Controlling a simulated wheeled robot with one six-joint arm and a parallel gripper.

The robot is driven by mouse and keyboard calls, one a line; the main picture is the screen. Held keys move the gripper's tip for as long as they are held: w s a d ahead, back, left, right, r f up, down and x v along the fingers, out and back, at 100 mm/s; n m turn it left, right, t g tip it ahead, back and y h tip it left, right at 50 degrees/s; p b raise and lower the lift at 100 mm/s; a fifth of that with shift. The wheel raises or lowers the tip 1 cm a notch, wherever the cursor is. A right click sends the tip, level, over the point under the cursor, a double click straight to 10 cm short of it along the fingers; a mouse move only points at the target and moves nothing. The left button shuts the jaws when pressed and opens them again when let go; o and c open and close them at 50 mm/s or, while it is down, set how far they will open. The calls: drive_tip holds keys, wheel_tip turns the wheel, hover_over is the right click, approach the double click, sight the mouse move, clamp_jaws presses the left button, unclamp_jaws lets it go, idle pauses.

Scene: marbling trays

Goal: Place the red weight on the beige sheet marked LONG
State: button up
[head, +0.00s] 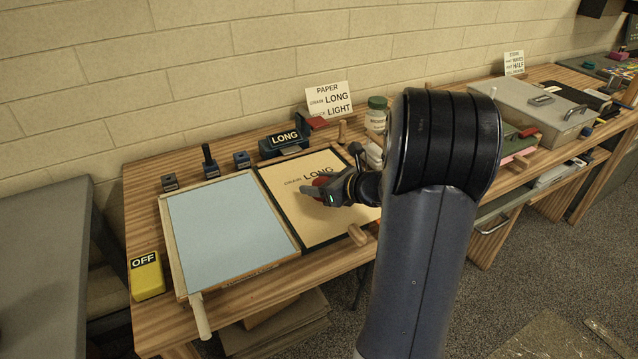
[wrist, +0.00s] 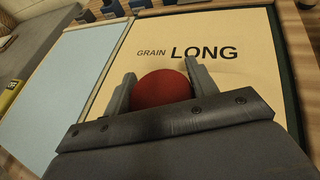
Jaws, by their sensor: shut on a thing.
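The beige sheet (head: 310,222) printed GRAIN LONG lies in a dark-edged tray on the wooden bench. It also fills the right of the wrist view (wrist: 255,85). My gripper (head: 318,190) is over the sheet, just below the printed word in the picture. The red weight (wrist: 160,88), round-topped, sits between my two fingers in the wrist view, and the gripper is shut on it. In the head view only a bit of red shows at the fingers. Whether the weight's underside touches the sheet is hidden.
A tray with a pale blue surface (head: 228,229) lies to the left. A yellow OFF block (head: 147,275) stands at the bench's left end. A dark LONG-labelled device (head: 284,141), a paper sign (head: 329,99) and a green-lidded jar (head: 377,114) stand behind. A wooden peg (head: 358,235) is near the front.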

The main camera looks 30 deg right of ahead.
drive_tip(key=o, duration=1.4)
drive_tip(key=shift+f, duration=0.1)
drive_tip(key=shift+c, duration=0.2)
drive_tip(key=shift+r, duration=0.3)
drive_tip(key=v, duration=1.2)
drive_tip(key=shift+f+p, duration=0.15)
drive_tip(key=shift+p, duration=0.2)
drive_tip(key=x, duration=1.2)
drive_tip(key=shift+w, duration=0.1)
drive_tip(key=shift+r, duration=1.05)
